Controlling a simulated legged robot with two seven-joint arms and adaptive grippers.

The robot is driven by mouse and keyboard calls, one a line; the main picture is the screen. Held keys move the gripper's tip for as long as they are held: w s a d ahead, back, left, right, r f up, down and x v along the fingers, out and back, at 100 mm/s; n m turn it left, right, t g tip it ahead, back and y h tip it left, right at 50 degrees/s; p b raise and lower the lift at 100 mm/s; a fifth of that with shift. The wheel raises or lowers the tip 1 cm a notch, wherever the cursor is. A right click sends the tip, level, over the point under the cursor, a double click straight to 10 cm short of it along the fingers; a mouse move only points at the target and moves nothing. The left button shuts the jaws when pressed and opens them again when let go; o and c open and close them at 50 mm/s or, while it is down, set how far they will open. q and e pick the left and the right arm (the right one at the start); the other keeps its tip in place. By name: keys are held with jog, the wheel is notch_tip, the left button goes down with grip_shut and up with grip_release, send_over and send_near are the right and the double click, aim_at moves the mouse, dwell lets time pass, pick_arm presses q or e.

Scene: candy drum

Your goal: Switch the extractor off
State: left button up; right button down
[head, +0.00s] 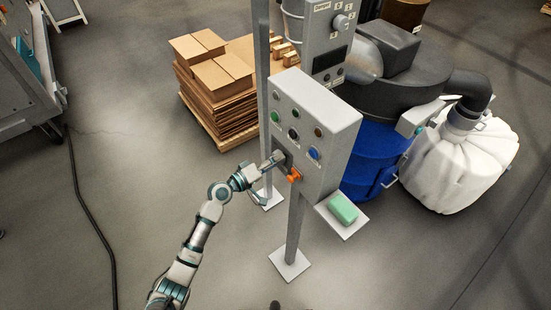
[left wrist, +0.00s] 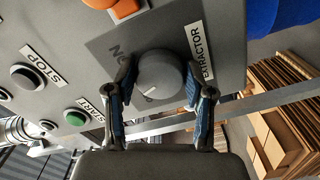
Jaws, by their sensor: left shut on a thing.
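The extractor switch is a round dark-grey knob (left wrist: 163,72) on a grey plate, with a white line on its face slanting to the lower left in the left wrist view. An "EXTRACTOR" label (left wrist: 201,52) is beside it, and part of an "ON" marking shows on the other side. My left gripper (left wrist: 160,88) is shut on the knob, one finger on each side. In the head view the left gripper (head: 275,160) is at the lower left of the grey control box (head: 325,110), and hides the knob there. My right gripper is not in view.
An orange part (head: 295,175) sits close beside the gripper. Start (left wrist: 76,117) and stop (left wrist: 27,77) buttons are near the knob. A small shelf (head: 349,231) with a green block (head: 343,208) juts from the post. A blue drum (head: 372,165) and white bag (head: 460,165) stand behind.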

pick_arm(q)
jog(key=shift+a+r+n+p, duration=0.15)
jog(key=shift+n+p, duration=1)
jog(key=shift+n, duration=1.25)
jog(key=o, duration=1.1)
jog(key=shift+w, duration=0.1)
jog(key=shift+c, duration=0.2)
jog(key=shift+o, duration=0.5)
jog(key=shift+w+f, duration=0.1)
jog(key=shift+f, duration=0.1)
